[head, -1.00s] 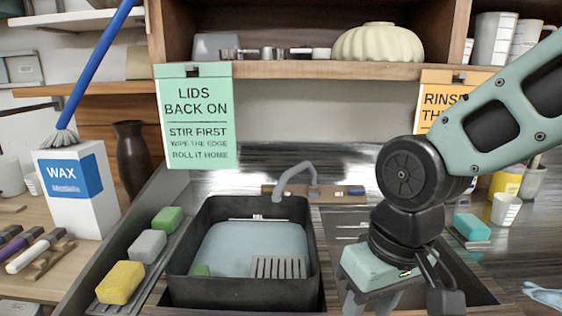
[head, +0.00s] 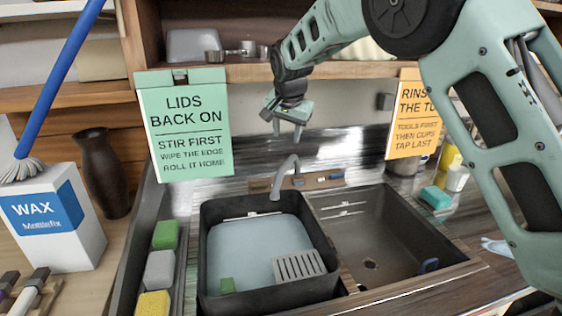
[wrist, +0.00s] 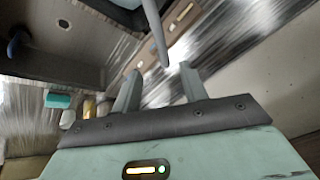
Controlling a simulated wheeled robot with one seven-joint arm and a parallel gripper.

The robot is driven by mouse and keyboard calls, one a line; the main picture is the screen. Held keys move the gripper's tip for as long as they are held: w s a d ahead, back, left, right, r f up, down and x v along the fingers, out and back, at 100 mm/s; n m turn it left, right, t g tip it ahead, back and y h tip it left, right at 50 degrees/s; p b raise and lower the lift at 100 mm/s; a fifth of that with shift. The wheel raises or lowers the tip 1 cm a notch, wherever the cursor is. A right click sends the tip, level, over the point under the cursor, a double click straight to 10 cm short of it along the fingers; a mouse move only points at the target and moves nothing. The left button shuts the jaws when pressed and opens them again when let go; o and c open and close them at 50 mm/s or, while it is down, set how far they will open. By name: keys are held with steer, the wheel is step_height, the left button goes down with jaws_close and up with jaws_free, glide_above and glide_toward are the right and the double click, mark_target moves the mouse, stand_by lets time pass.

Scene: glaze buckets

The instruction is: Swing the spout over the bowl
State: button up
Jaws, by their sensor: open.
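The grey curved spout (head: 287,171) stands at the back of the sink, and its tip hangs over the back edge of the black basin (head: 211,268). In the wrist view the spout (wrist: 155,30) reaches down toward the space between the fingers. My gripper (head: 288,130) is open and empty, pointing down above and behind the spout's top, apart from it. Its two fingers also show in the wrist view (wrist: 160,80). The empty dark sink bowl (head: 362,236) with a drain lies to the right of the basin.
Sponges (head: 160,270) line the left ledge. A shelf (head: 240,73) and the green sign (head: 184,135) hang near my gripper. A teal sponge (head: 436,197) sits at right.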

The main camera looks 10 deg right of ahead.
mark_target(285, 166)
steer(key=p+x, duration=0.4)
steer(key=x, duration=1.1)
steer(key=shift+s, duration=0.1)
jaws_close()
